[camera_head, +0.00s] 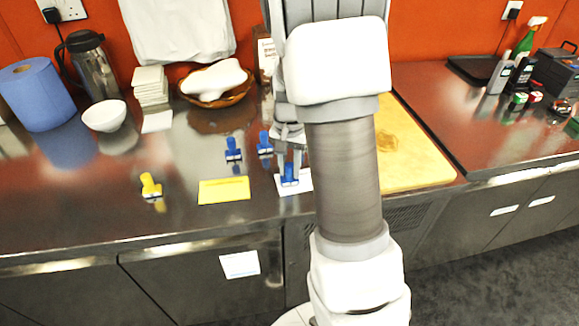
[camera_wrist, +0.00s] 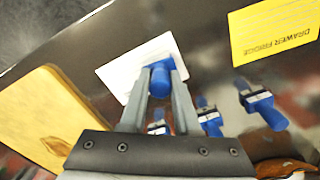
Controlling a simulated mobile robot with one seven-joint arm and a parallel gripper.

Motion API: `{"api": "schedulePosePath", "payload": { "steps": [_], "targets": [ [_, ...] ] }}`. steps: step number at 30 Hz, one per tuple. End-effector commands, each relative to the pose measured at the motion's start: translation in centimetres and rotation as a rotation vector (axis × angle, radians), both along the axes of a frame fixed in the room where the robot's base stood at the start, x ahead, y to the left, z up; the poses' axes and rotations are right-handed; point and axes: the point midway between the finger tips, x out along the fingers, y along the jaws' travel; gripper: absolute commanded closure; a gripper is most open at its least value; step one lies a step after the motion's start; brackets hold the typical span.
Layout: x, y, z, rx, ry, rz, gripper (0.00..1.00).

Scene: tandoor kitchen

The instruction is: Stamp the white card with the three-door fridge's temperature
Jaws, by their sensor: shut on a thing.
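My gripper (camera_head: 290,165) is shut on a blue stamp (camera_head: 289,176), gripped between both fingers in the wrist view (camera_wrist: 163,75). The stamp is over the white card (camera_head: 303,186), which lies near the counter's front edge; the wrist view shows the card (camera_wrist: 121,70) partly behind the fingers. I cannot tell whether the stamp touches it. Other blue stamps stand further back: one (camera_head: 233,151), a second (camera_head: 265,144), and a third in the wrist view (camera_wrist: 158,127). Their labels are unreadable. My arm hides part of this area in the head view.
A yellow card (camera_head: 224,190) reading "DRAWER FRIDGE" in the wrist view (camera_wrist: 275,32) lies left of the white card. A yellow stamp (camera_head: 150,185) stands further left. A wooden board (camera_head: 418,160) lies right of my arm. A bowl (camera_head: 104,116) and basket (camera_head: 214,98) stand at the back.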

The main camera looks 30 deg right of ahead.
Motion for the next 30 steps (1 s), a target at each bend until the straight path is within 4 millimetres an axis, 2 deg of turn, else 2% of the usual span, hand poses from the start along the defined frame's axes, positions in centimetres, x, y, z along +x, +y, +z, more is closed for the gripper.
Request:
{"api": "schedulePosePath", "payload": {
  "steps": [14, 30],
  "targets": [
    [-0.2, 0.1, -0.1, 0.001, 0.006, 0.0, 1.0],
    [-0.1, 0.0, 4.3, 0.001, 0.002, 0.0, 1.0]
  ]
}}
